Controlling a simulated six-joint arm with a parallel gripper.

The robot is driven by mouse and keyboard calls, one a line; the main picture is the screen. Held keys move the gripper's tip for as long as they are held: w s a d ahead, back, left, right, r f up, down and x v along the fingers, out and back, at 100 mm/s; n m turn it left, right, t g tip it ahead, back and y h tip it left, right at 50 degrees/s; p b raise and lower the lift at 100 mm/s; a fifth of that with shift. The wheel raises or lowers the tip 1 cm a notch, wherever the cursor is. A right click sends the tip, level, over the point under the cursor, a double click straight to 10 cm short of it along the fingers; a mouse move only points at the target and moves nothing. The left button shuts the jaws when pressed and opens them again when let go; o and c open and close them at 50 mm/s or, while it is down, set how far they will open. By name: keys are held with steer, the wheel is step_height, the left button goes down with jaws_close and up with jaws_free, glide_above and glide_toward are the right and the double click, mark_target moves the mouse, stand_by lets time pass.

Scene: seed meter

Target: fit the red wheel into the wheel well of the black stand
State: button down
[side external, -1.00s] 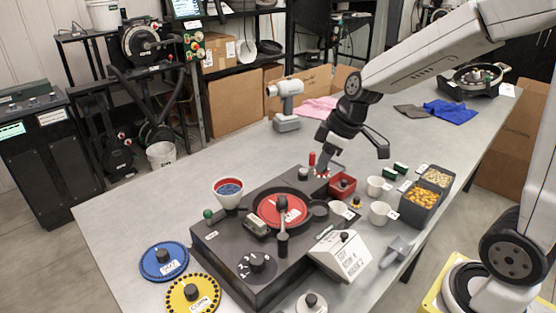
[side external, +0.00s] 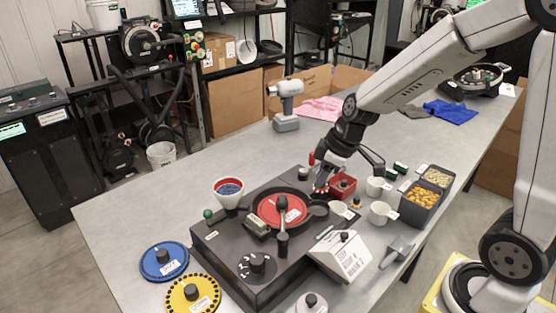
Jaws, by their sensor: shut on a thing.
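My gripper (side external: 322,179) points down at the far right corner of the black stand (side external: 222,245). It is shut on a small red and white piece (side external: 320,188), which appears to be the red wheel. The piece is low over the stand's corner, beside the red bin. The fingers cover part of it, so I cannot tell whether it touches the stand. The wheel well is not clearly visible. A large red disc (side external: 270,211) lies in the round black recess in the middle of the stand, with a dark arm over it.
A red bin (side external: 343,187) is close to the right of my gripper. A red upright peg (side external: 312,158) and a black knob (side external: 303,174) are close on the left. White cups (side external: 381,213), a seed box (side external: 424,205) and a white labelled box (side external: 340,257) stand on the right.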

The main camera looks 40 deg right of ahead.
mark_target(326, 184)
steer(key=shift+f, duration=2.3)
steer(key=shift+f, duration=1.3)
stand_by(1.7)
steer(key=shift+c, duration=2.2)
jaws_free()
steer(key=shift+a, duration=0.1)
steer(key=shift+r, duration=0.1)
steer(key=shift+r, duration=2.95)
